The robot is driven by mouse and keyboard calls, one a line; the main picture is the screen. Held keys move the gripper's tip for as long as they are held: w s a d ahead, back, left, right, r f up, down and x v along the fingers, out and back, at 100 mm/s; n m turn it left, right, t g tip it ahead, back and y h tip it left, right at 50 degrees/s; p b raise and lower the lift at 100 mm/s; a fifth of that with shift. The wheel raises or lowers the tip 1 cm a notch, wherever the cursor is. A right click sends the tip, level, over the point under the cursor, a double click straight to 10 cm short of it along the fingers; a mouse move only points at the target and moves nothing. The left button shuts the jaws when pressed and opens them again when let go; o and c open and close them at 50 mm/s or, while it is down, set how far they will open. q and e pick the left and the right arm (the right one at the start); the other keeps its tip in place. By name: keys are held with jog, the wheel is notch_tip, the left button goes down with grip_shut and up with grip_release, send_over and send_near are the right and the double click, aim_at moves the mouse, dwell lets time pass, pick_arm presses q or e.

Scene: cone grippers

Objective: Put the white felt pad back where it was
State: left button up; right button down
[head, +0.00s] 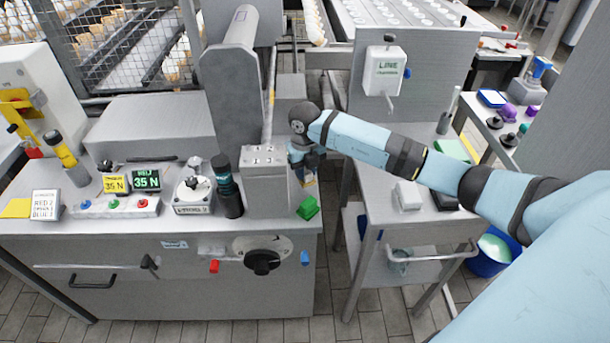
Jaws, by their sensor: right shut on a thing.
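My right arm comes in from the right, and its gripper (306,178) points down beside the grey box-like post on the machine's right edge. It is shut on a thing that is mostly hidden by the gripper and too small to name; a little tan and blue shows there. A white pad-like block (408,195) lies on the top of the grey cart, beside a dark block (446,199). I cannot tell whether this is the white felt pad or whether the pad is in the gripper. My left gripper is not in view.
A green block (308,207) sits at the machine top's right corner, just below my gripper. The grey post (265,185) stands close on the left. A narrow floor gap separates the machine from the cart (425,225). A white LINE box (385,70) hangs behind.

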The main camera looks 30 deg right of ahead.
notch_tip(320, 180, down, 2)
jog(key=shift+f, duration=0.15)
jog(key=c, duration=0.6)
grip_release()
jog(key=shift+r, duration=0.4)
notch_tip(320, 180, up, 11)
jog(key=shift+r, duration=0.15)
